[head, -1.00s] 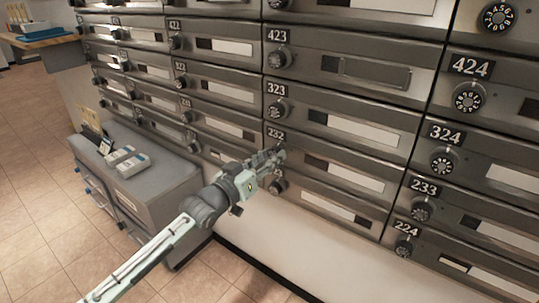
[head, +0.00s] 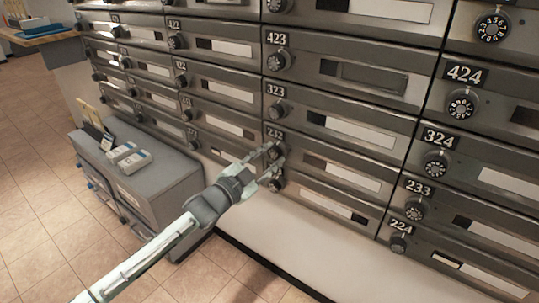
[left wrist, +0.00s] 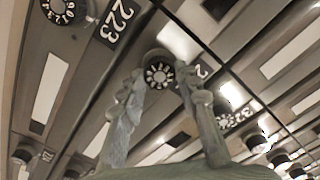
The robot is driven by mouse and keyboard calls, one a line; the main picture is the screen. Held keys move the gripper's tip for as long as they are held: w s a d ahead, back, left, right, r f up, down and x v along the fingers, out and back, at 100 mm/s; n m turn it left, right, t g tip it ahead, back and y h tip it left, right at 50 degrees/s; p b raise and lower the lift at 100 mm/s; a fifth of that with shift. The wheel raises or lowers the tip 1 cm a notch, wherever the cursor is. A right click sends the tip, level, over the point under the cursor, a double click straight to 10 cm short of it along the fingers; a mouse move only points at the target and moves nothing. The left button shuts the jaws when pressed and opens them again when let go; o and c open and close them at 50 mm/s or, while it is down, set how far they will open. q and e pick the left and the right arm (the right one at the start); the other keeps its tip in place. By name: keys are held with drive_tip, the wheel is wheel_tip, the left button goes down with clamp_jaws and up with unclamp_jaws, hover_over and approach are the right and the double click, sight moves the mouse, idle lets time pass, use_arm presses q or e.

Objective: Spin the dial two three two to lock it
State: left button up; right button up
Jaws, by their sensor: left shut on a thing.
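The mailbox with the label 232 (head: 275,134) is near the middle of the head view. Its round black dial (head: 279,151) sits just below the label, partly hidden by my fingers. My left gripper (head: 273,161) reaches in from the lower left, one finger above the other at the dial. In the left wrist view a black dial with white marks (left wrist: 159,74) shows between the two fingers, which are shut on it. The label beside it is mostly hidden by a finger. The dial's exact setting is too small to read. My right gripper is not in view.
Mailbox 323 (head: 333,122) is just above, and another dial (head: 277,181) is close below the gripper. Mailboxes 324, 233 and 224 are to the right. A grey cabinet (head: 165,187) with small boxes on top stands to the left. The tiled floor is open.

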use_arm(q)
drive_tip(key=shift+m, duration=1.1)
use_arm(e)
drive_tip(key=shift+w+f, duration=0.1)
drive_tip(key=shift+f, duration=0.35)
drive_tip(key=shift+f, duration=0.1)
use_arm(q)
drive_tip(key=o, duration=1.2)
drive_tip(key=shift+c, duration=0.2)
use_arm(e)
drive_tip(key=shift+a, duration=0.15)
use_arm(q)
drive_tip(key=shift+s+a, duration=0.1)
drive_tip(key=shift+a, duration=0.05)
drive_tip(key=v, duration=1.1)
drive_tip(key=shift+s+a, duration=0.15)
drive_tip(key=shift+s, duration=0.15)
